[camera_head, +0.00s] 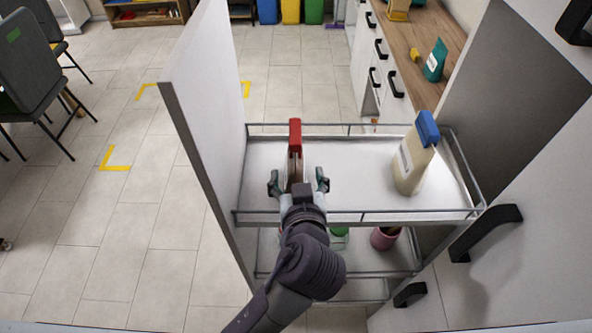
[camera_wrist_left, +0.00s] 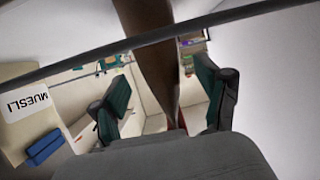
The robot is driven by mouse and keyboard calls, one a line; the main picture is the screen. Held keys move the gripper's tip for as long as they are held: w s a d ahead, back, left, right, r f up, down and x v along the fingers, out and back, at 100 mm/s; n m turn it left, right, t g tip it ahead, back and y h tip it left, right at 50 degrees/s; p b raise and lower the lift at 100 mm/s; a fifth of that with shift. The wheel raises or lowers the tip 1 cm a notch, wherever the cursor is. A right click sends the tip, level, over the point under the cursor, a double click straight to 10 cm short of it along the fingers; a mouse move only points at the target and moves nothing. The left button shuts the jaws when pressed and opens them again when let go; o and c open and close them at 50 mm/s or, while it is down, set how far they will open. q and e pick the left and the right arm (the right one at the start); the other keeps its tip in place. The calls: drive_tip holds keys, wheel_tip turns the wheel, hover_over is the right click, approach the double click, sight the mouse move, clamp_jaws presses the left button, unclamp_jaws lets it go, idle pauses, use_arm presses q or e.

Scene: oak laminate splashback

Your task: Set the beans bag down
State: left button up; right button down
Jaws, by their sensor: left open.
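A narrow brown-and-pale bag with a red top (camera_head: 295,140), which I take as the beans bag, stands on the upper shelf (camera_head: 350,205) of a pull-out larder unit. No label on it can be read. My left gripper (camera_head: 298,182) is open, with one finger on each side of the bag and a gap to it. In the left wrist view the brown bag (camera_wrist_left: 150,55) runs between the spread fingers (camera_wrist_left: 168,103). Its lower part is hidden by my gripper in the head view. My right gripper is not in view.
A cream muesli bag with a blue top (camera_head: 412,160) stands to the right on the same shelf. A wire rail (camera_head: 350,211) edges the shelf. A white panel (camera_head: 208,120) stands at left. A pink cup (camera_head: 384,238) is on the shelf below. A teal bag (camera_head: 435,62) stands on the counter.

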use_arm(q)
drive_tip(key=v, duration=0.3)
drive_tip(key=shift+s+d+b, duration=0.1)
drive_tip(key=shift+s+b, duration=0.25)
drive_tip(key=shift+s+r, duration=0.1)
drive_tip(key=shift+r, duration=0.1)
